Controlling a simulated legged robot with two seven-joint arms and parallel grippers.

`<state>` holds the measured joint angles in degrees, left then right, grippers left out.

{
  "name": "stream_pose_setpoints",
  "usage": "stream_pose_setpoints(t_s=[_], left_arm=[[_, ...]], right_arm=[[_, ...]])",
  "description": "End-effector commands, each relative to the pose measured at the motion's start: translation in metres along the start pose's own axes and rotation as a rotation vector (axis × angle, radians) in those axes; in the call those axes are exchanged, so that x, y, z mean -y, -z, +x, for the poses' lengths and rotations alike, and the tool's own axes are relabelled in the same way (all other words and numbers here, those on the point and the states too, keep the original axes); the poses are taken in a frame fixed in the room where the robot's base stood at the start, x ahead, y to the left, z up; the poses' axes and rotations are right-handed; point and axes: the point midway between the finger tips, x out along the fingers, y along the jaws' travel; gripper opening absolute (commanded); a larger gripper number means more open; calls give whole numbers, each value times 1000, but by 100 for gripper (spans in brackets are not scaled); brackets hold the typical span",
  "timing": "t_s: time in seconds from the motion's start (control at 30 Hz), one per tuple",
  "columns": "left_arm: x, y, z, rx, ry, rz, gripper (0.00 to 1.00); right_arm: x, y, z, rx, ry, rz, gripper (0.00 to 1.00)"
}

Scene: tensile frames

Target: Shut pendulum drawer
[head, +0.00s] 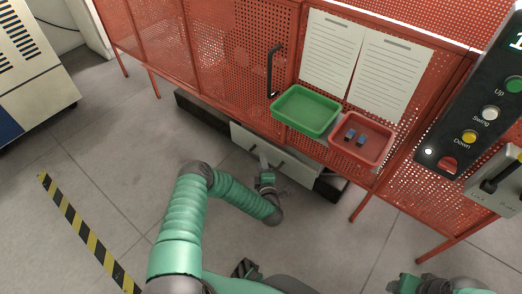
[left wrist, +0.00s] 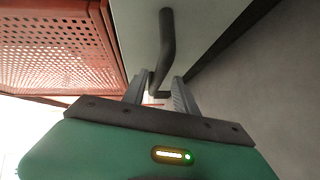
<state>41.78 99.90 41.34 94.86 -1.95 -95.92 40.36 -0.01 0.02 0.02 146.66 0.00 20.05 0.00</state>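The drawer has a pale grey front panel (head: 300,166) low under the red perforated frame, and it stands out from the dark base. A dark bar handle (left wrist: 167,45) is fixed to the panel, which fills the top of the left wrist view (left wrist: 210,20). My left gripper (head: 263,160) is at the panel. In the left wrist view its two fingers (left wrist: 158,92) are apart, with the handle's end between them; contact cannot be told. A green and grey part of my right arm, seemingly the right gripper, shows at the bottom right; its fingers cannot be made out.
A green tray (head: 306,110) and a red tray (head: 376,134) holding small blue-dark pieces hang above the drawer. A control panel (head: 487,115) with buttons is at the right. A striped floor tape (head: 88,235) lies left. The floor before the drawer is otherwise clear.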

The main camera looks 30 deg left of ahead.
Motion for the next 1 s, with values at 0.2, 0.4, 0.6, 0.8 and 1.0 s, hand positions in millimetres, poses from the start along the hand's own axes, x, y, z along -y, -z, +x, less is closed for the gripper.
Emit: stream_pose_setpoints(t_s=[0.2,0.4,0.6,0.8,1.0], left_arm=[[0,0,-4,-2,-2,2,34],[2,0,-3,-1,1,0,30],[3,0,-2,-1,2,-1,4],[4,1,-2,-2,4,0,0],[4,1,-3,-1,5,1,0]], right_arm=[[0,0,1,0,0,0,53],[0,0,1,0,0,1,53],[0,0,1,0,0,0,53],[0,0,1,0,0,0,53],[0,0,1,0,0,0,53]])
